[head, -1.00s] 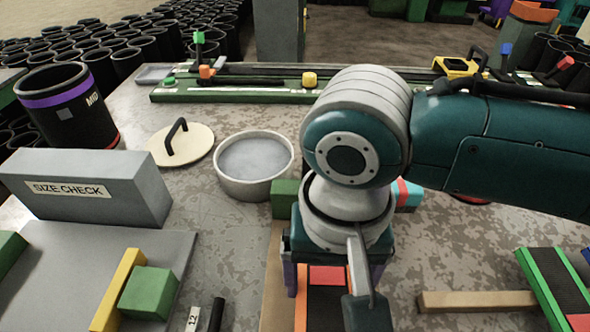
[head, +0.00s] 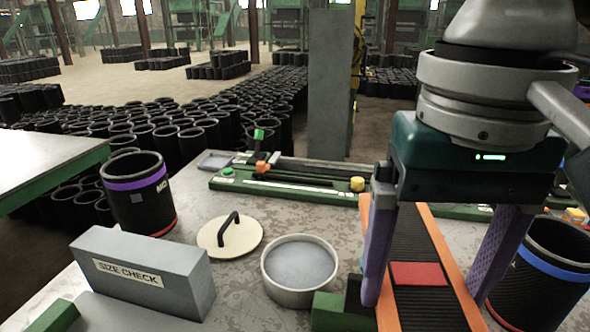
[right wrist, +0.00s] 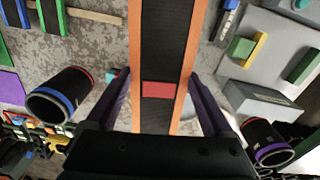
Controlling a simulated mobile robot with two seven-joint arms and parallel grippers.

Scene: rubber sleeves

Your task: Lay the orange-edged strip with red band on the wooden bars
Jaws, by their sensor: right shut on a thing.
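The orange-edged strip (head: 430,270) is black and ribbed with a red band across it. My right gripper (head: 425,296) is shut on its two edges, with purple fingers on either side of the band, and appears to hold it above the table. In the right wrist view, the strip (right wrist: 160,45) runs lengthwise away from the gripper (right wrist: 160,92). One wooden bar (right wrist: 95,16) shows at the upper left of that view; any other bar is hidden or out of frame. My left gripper is not in view.
A metal bowl (head: 299,270), a cream lid (head: 230,236) and the grey SIZE CHECK block (head: 145,272) stand left of the strip. A blue-banded black sleeve (head: 545,272) stands at right, a purple-banded one (head: 137,192) at left.

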